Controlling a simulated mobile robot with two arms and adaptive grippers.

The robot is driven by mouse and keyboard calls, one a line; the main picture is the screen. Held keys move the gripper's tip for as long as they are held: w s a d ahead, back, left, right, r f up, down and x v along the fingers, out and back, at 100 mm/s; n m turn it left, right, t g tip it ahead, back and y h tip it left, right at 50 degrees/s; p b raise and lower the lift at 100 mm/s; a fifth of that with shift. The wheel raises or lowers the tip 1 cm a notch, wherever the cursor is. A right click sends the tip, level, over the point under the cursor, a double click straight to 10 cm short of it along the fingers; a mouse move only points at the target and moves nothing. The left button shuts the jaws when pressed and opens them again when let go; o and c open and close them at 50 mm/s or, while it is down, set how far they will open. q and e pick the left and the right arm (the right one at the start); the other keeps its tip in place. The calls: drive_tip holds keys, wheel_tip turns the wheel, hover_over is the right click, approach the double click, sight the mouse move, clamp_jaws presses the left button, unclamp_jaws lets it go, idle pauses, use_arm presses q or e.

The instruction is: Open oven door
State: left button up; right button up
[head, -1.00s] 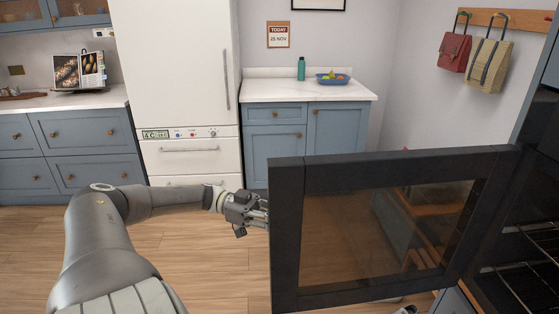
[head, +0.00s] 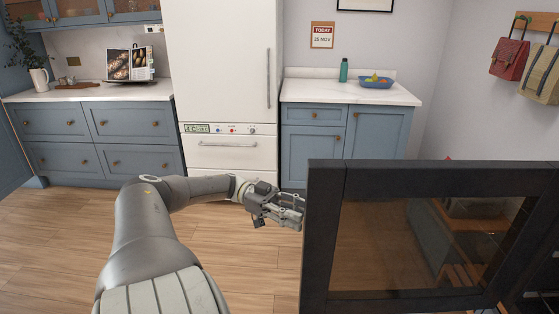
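The oven door (head: 325,240), a dark frame around a glass pane, stands swung wide open at the right of the head view. Its free edge points left, and its hinge side is near the right edge. My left gripper (head: 295,211) is at that free left edge, with its fingertips touching or very close to it. The fingers are partly seen, and I cannot tell whether they are open or shut. The oven's inside is mostly out of frame at the lower right. My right gripper is not in view.
A white fridge (head: 222,75) and blue cabinets (head: 340,140) stand along the back wall. A green bottle (head: 344,70) and a blue fruit bowl (head: 376,83) sit on the counter. The wooden floor (head: 50,245) at the left is clear.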

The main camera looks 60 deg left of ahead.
use_arm(q)
drive_tip(key=v, duration=0.6)
drive_tip(key=shift+a, duration=0.25)
drive_tip(key=shift+s+f, duration=0.1)
drive_tip(key=shift+s, duration=0.05)
idle(0.3)
